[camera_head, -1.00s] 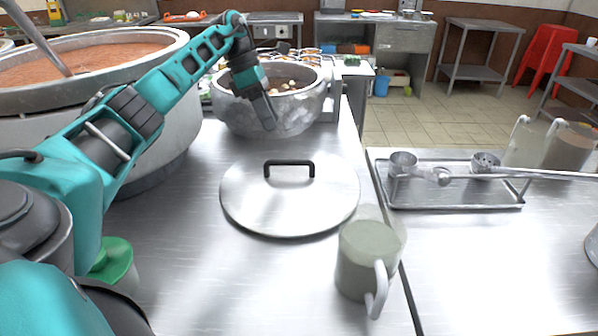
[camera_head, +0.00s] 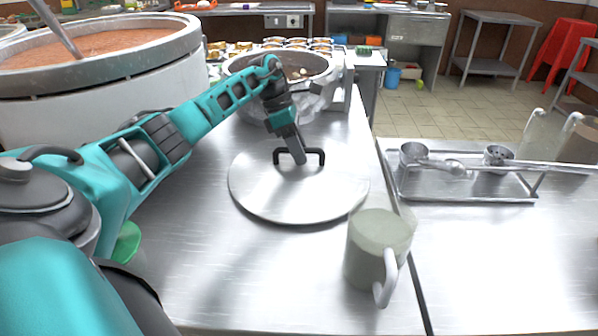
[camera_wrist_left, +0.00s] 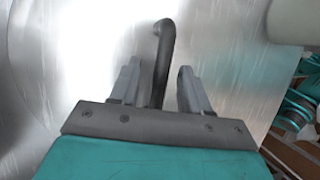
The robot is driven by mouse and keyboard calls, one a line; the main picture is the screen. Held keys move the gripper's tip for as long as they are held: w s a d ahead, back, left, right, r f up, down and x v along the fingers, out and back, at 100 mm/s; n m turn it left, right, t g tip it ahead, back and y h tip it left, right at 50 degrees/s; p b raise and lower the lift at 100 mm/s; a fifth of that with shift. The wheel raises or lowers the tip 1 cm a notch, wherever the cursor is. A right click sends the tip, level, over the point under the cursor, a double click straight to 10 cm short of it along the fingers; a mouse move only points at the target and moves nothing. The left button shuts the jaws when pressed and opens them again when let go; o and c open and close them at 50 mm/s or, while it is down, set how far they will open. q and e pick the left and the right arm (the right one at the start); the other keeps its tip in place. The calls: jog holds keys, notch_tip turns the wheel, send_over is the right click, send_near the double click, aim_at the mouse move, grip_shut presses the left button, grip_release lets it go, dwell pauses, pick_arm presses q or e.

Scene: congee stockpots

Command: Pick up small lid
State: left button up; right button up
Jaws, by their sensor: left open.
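The small lid (camera_head: 300,192) is a round, flat metal disc lying on the steel counter. Its black handle (camera_head: 318,157) stands up from its middle. My left gripper (camera_head: 299,160) is over the lid at the handle, pointing down. In the left wrist view the open left gripper (camera_wrist_left: 154,90) has one finger on each side of the handle (camera_wrist_left: 162,60), with gaps showing beside it. The lid's surface (camera_wrist_left: 215,55) fills much of that view. My right gripper is not in view.
A grey-green mug (camera_head: 372,245) stands on the counter just right of the lid. A dented metal pot (camera_head: 250,105) is behind it, and a large stockpot of reddish food (camera_head: 105,105) is at the left. A tray (camera_head: 460,190) with ladles lies at the right.

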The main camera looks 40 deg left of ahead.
pick_arm(q)
jog(key=shift+d+f, duration=0.15)
jog(key=shift+f, duration=0.15)
grip_shut()
jog(key=shift+r, duration=0.1)
dwell(0.5)
